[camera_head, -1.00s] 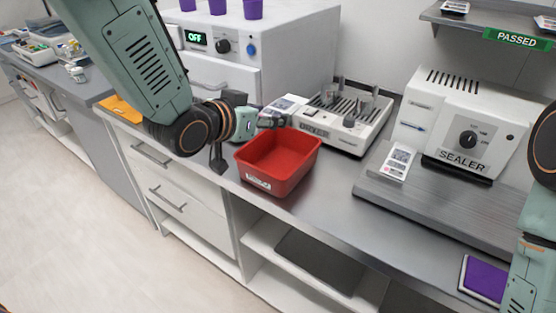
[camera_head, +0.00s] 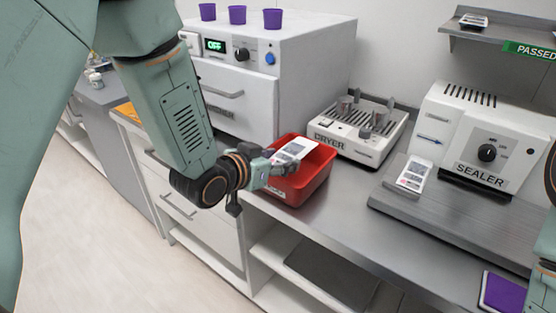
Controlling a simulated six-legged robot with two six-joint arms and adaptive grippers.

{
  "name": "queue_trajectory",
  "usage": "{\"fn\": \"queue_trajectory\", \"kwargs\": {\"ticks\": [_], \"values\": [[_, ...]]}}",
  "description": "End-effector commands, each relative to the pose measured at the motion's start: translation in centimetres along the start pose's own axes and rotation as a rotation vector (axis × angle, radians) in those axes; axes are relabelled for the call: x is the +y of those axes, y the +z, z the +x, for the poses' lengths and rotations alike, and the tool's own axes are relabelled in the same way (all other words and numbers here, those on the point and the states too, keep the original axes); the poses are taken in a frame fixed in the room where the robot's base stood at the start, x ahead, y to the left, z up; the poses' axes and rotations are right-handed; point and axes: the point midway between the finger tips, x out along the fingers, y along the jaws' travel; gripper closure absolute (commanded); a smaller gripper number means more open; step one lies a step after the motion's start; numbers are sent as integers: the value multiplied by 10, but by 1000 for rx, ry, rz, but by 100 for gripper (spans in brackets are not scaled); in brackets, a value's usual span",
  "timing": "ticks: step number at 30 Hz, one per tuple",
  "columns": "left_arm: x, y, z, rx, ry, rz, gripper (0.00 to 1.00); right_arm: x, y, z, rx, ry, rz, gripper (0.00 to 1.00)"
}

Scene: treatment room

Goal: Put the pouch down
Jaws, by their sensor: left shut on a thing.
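My left gripper (camera_head: 276,172) is shut on a white pouch (camera_head: 294,151) with printed marks. It holds the pouch over the red bin (camera_head: 318,184), near the bin's left side. Whether the pouch touches the bin cannot be told. The gripper hides part of the bin's left wall. A second, similar pouch (camera_head: 414,176) leans or lies at the front of the sealer (camera_head: 478,140). Part of my right arm shows at the right edge, but its gripper is not in view.
The dryer (camera_head: 345,143) stands behind the bin, and a white oven-like unit (camera_head: 262,85) with purple cups stands behind my left arm. A purple tray (camera_head: 504,294) lies at the front right. The grey counter (camera_head: 365,215) is clear between the bin and the sealer base.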

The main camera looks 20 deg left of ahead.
Motion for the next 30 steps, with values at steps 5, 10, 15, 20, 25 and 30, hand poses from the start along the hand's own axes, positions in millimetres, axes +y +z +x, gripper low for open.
{"fn": "queue_trajectory", "kwargs": {"ticks": [5,10,15,20,25,30], "values": [[0,5,2,0,1,1,70,0,0,4,0,0,1,60],[0,9,4,0,0,1,70,0,0,6,0,0,1,60],[0,11,4,0,0,1,70,0,0,7,0,0,1,60],[0,10,4,0,0,1,34,0,0,7,0,0,1,60],[0,10,4,0,1,1,24,0,0,7,0,0,1,60],[0,11,4,-1,1,1,24,0,0,7,0,0,1,60]]}}
